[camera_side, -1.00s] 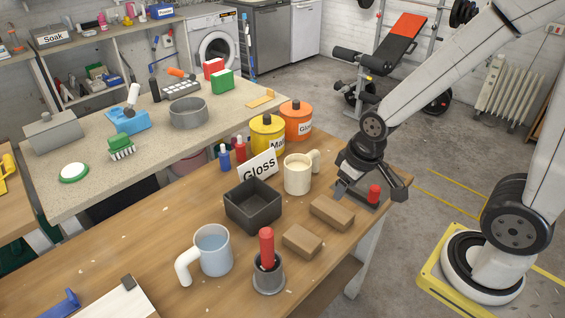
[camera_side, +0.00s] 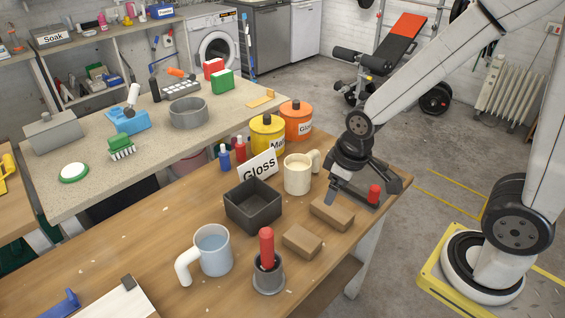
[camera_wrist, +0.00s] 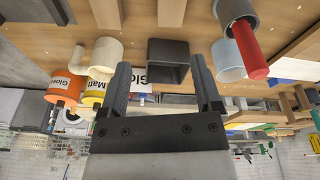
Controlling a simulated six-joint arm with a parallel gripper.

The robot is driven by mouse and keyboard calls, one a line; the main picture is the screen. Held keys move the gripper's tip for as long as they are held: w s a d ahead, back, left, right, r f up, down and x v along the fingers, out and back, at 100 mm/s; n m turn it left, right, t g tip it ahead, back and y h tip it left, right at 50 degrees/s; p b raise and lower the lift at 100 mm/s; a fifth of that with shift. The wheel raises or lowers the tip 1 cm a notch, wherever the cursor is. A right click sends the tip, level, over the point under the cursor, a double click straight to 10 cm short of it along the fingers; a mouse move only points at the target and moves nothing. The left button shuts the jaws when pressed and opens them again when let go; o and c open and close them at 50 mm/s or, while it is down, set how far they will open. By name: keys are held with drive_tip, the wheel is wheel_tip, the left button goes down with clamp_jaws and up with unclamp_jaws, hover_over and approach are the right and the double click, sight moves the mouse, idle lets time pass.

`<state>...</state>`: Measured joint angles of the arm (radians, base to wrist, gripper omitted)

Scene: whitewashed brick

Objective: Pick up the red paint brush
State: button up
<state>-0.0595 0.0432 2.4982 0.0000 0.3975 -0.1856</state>
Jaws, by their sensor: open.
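A red handle, taken as the red paint brush (camera_side: 266,247), stands upright in a small grey cup (camera_side: 268,279) near the table's front edge; its lower end is hidden. In the wrist view the red handle (camera_wrist: 252,50) sticks out of the cup at upper right. My gripper (camera_side: 352,190) is over the right part of the wooden table, behind the far wooden block and well apart from the brush. In the wrist view my gripper's two fingers (camera_wrist: 164,82) stand wide apart with nothing between them.
Between gripper and cup lie two wooden blocks (camera_side: 332,213) (camera_side: 302,242). A dark tray (camera_side: 364,197) with a red item (camera_side: 374,194) is at the right edge.

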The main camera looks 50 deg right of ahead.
drive_tip(key=w+a+n+g, duration=0.1)
drive_tip(key=w+a+n, duration=0.2)
drive_tip(key=a+n, duration=0.5)
drive_tip(key=n+g, duration=0.1)
drive_tip(key=n, duration=1)
hover_over(267, 241)
drive_tip(key=w+d, duration=0.1)
drive_tip(key=d, duration=0.1)
drive_tip(key=shift+a, duration=0.2)
drive_tip(key=shift+a+n, duration=0.4)
drive_tip(key=shift+a, duration=0.1)
drive_tip(key=shift+f, duration=1.35)
drive_tip(key=shift+f, duration=0.1)
drive_tip(key=shift+d+f, duration=0.1)
drive_tip(key=shift+f, duration=2.4)
drive_tip(key=shift+c, duration=0.2)
clamp_jaws()
